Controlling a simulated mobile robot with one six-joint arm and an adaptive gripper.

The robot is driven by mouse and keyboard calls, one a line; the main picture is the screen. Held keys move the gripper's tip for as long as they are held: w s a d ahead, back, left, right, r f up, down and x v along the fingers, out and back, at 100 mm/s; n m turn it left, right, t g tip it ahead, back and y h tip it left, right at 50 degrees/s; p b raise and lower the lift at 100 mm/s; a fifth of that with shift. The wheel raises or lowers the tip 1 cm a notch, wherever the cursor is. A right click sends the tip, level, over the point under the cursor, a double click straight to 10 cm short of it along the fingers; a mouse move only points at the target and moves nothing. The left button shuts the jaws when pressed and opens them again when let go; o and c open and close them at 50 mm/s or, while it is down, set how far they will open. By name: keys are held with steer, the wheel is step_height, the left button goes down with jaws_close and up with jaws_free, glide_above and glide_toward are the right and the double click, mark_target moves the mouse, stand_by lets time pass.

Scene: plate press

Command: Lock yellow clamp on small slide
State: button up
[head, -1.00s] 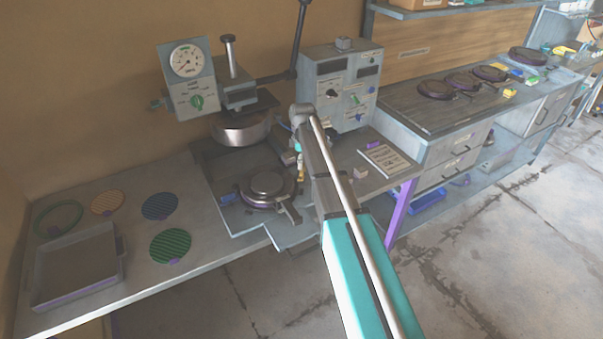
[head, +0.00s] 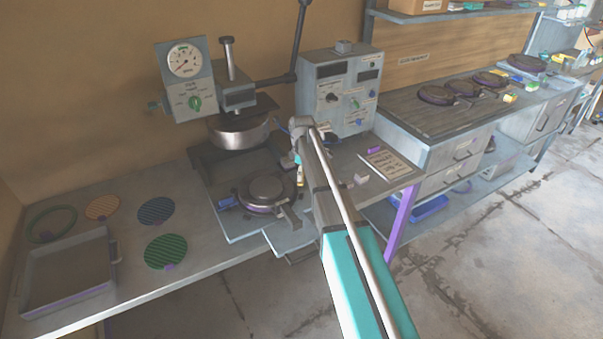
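A round dark mould with a lid (head: 267,187) sits on a grey sliding plate (head: 238,226) in front of the press. A second, smaller grey plate (head: 288,238) juts out at the bench's front edge; I cannot tell for sure which is the small slide.
The press head (head: 239,131) hangs above the mould, with a long lever (head: 299,45). A control box (head: 340,92) stands close behind my wrist. A grey tray (head: 68,275) and several coloured discs lie at left. A notepad (head: 385,164) lies right of my arm.

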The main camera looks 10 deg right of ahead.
steer(key=c, duration=1)
steer(key=shift+m, duration=0.4)
steer(key=m, duration=0.9)
steer(key=shift+m, duration=0.4)
steer(key=o, duration=1.1)
